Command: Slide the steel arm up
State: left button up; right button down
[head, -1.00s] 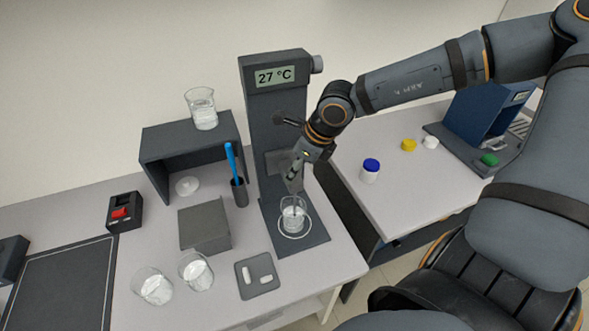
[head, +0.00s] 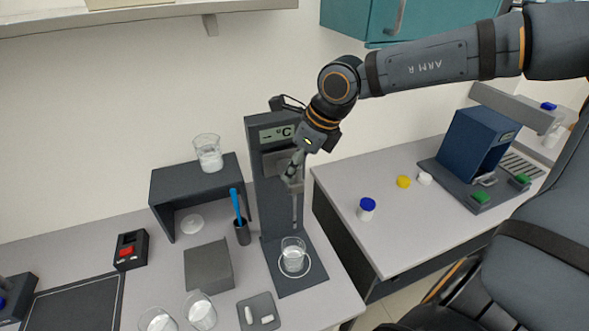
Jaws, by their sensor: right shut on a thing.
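The dark rig column (head: 268,205) stands on its base plate with a display (head: 277,133) near its top, reading "– °C". The steel arm (head: 277,163) is on the column just below the display. My right gripper (head: 292,182) is shut on the steel arm's outer end and hides part of it. A thin probe (head: 295,208) hangs down from there. Its lower end appears above the beaker (head: 293,256), which stands in a white ring on the base plate. My left gripper is not in view.
A dark shelf (head: 163,195) with a beaker (head: 208,153) on top stands left of the column. A holder with a blue stick (head: 236,205) and a grey block (head: 208,265) are nearby. At right a separate bench holds a blue-capped jar (head: 366,208) and a blue device (head: 475,145).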

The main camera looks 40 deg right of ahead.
jog(key=shift+w+d+r, duration=0.1)
jog(key=shift+w+r, duration=0.1)
jog(key=shift+r, duration=0.1)
jog(key=c, duration=1.4)
grip_release()
jog(key=shift+c, duration=0.2)
jog(key=o, duration=0.5)
jog(key=shift+s, duration=0.15)
jog(key=shift+c, duration=0.2)
jog(key=shift+s, duration=0.1)
notch_tip(320, 180, up, 9)
jog(key=shift+r, duration=0.45)
